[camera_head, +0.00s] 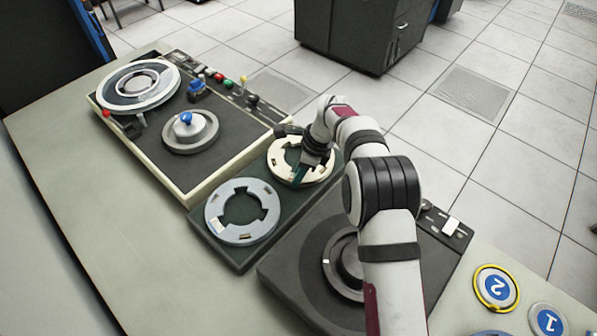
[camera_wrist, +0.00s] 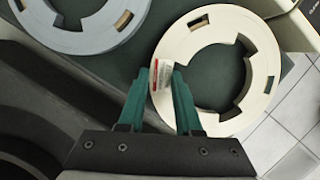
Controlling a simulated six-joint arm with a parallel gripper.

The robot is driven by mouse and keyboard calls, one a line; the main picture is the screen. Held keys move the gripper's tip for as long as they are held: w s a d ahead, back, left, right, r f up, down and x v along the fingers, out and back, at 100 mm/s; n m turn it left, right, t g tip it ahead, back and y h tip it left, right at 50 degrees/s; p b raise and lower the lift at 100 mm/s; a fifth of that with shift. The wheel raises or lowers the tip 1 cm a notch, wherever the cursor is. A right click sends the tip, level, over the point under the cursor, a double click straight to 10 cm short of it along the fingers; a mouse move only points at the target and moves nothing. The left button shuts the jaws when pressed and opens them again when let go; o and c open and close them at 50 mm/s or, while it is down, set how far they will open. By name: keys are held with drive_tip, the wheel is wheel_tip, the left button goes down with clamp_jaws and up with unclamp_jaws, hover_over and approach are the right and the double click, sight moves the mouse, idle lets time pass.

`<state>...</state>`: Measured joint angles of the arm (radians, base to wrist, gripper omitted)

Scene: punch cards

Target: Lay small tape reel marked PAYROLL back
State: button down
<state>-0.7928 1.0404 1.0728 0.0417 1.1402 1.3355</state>
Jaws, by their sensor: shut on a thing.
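My gripper (camera_wrist: 163,82) is shut on the rim of a cream tape reel (camera_wrist: 262,55), with one teal finger on each side of its ring. A small red-and-white label (camera_wrist: 155,76) shows on the ring between the fingertips; its text is too small to read. In the head view the cream reel (camera_head: 287,175) is at the far end of a dark green tray (camera_head: 285,222), flat and on or just above it. My gripper (camera_head: 303,165) partly hides its right side there.
A blue-grey reel (camera_head: 218,228) lies at the tray's near end. Left is a tape deck with a large clear reel (camera_head: 138,86) and an empty hub (camera_head: 190,130). Right is a dark unit with a round hub (camera_head: 345,265), partly behind my arm. Numbered discs (camera_head: 496,287) lie lower right.

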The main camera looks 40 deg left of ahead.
drive_tip(key=shift+f, duration=0.3)
drive_tip(key=c, duration=0.5)
unclamp_jaws()
drive_tip(key=c, duration=0.4)
drive_tip(key=shift+o, duration=0.2)
drive_tip(key=shift+r, duration=4.5)
